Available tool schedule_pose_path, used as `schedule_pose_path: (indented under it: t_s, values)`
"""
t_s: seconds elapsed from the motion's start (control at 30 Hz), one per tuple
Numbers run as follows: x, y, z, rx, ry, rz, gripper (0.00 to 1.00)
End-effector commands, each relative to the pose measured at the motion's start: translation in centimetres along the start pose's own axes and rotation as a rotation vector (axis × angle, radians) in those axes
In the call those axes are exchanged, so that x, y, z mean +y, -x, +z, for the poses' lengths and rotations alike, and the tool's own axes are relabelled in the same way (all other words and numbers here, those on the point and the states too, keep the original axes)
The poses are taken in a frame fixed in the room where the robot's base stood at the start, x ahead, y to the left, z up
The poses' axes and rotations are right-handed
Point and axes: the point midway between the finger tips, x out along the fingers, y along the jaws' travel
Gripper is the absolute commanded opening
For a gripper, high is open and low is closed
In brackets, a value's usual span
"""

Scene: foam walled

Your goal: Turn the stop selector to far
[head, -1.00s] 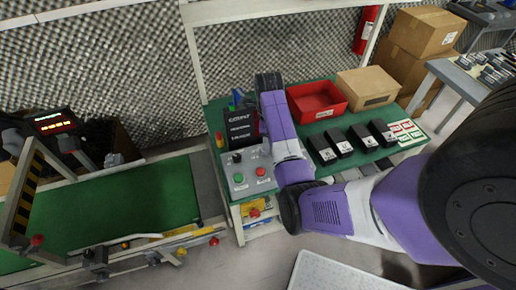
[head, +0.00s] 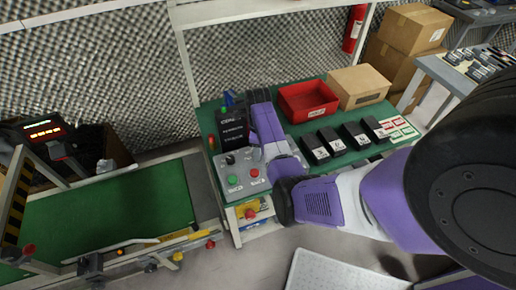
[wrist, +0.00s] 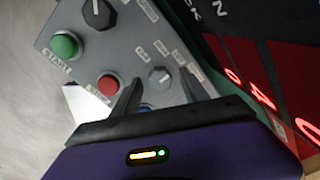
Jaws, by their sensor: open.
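The grey control panel (head: 243,186) stands at the left end of the green bench. In the wrist view a grey round selector knob (wrist: 159,77) with a pale pointer mark sits on the panel, with several small labels around it too blurred to read surely. My gripper (wrist: 159,79) is open, its two dark fingers on either side of the knob in the picture; I cannot tell whether they touch it. A green start button (wrist: 63,45) and a red stop button (wrist: 108,84) lie to the left. In the head view my purple arm hides the fingers.
A black display with red lettering (head: 233,131) stands behind the panel; its red characters also show in the wrist view (wrist: 250,88). A red bin (head: 308,101), a cardboard box (head: 358,87) and several black blocks are to the right. A conveyor (head: 110,215) is at the left.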

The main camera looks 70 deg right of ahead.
Motion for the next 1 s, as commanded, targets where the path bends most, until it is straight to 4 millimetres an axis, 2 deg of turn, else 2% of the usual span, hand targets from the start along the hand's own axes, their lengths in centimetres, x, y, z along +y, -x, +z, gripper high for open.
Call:
schedule_pose_path:
  t_s: [0.1,0.37,0.73,1.0]
  values:
    - [0.01,0.01,-0.01,0.0,0.0,0.0,0.52]
    - [0.02,0.02,-0.01,0.0,0.0,0.0,0.01]
    - [0.03,0.12,-0.01,0.0,0.042,0.002,0.0]
    - [-0.02,0.27,0.0,-0.005,0.209,0.002,0.0]
